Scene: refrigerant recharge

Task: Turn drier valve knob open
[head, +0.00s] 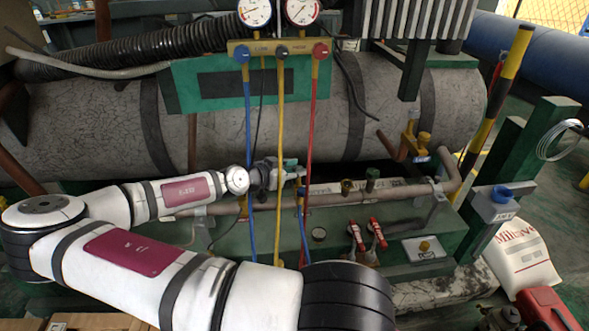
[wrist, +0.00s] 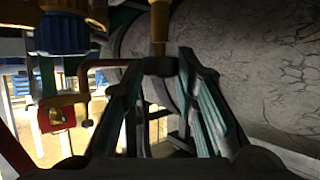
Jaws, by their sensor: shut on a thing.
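My gripper (head: 292,172) reaches in from the left, behind the hanging hoses and in front of the big grey tank. In the wrist view its teal fingers (wrist: 158,66) close around a small dark piece at their tips, with a yellow stem (wrist: 158,25) just beyond. This piece looks like the drier valve knob, but the fingers hide most of it and its turn angle cannot be told. In the head view the hoses and the gripper cover it.
Blue, yellow (head: 281,120) and red hoses hang from the gauge manifold (head: 280,49) close to my gripper. The cracked tank (head: 320,100) is right behind. Red-handled valves (head: 356,235) stand lower right. A blue and yellow fitting (wrist: 65,33) is near the fingers' left side.

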